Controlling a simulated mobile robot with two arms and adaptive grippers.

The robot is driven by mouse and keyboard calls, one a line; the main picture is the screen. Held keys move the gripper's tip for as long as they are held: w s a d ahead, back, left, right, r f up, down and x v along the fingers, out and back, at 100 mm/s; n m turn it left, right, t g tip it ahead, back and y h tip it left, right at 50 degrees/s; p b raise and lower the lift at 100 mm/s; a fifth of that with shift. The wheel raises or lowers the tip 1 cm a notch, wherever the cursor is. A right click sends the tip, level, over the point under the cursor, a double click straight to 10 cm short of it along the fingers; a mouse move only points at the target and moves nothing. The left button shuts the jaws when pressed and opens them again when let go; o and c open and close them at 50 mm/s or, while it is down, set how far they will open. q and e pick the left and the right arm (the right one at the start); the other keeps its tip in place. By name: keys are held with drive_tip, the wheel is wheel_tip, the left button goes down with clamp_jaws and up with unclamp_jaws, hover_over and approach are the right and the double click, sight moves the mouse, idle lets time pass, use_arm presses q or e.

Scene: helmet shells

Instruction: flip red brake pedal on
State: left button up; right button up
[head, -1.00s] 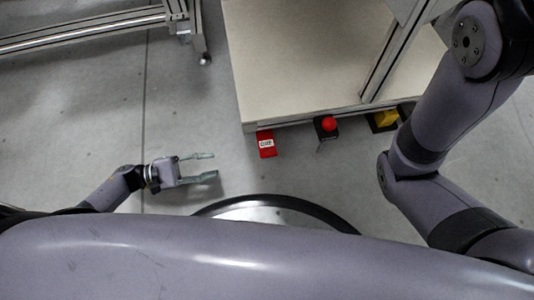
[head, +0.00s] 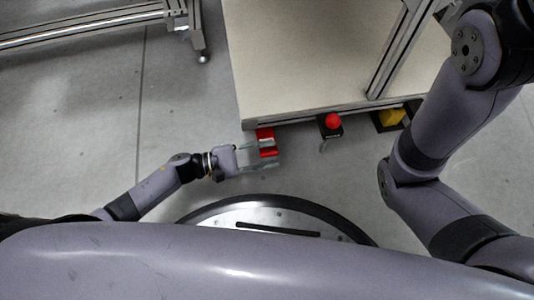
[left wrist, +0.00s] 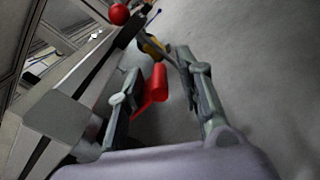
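The red brake pedal (head: 267,143) sits at the front edge of the pale platform in the head view, left of a red button. My left gripper (head: 264,157) is open, with its fingers reaching to the pedal. In the left wrist view the red pedal (left wrist: 155,88) lies between the open fingers of my left gripper (left wrist: 165,75), closer to the left finger. I cannot tell whether a finger touches it. My right arm shows at the right of the head view, but its gripper is not in view.
A red round button (head: 332,122) on a dark box and a yellow block (head: 391,117) sit along the same edge, to the right. The platform (head: 290,60) has a metal post. A metal frame (head: 90,30) stands at the upper left. The floor (head: 80,130) at left is clear.

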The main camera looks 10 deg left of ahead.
use_arm(q)
drive_tip(key=shift+d, duration=0.1)
drive_tip(key=shift+c, duration=0.4)
drive_tip(key=c, duration=0.7)
clamp_jaws()
drive_tip(key=shift+f, duration=0.15)
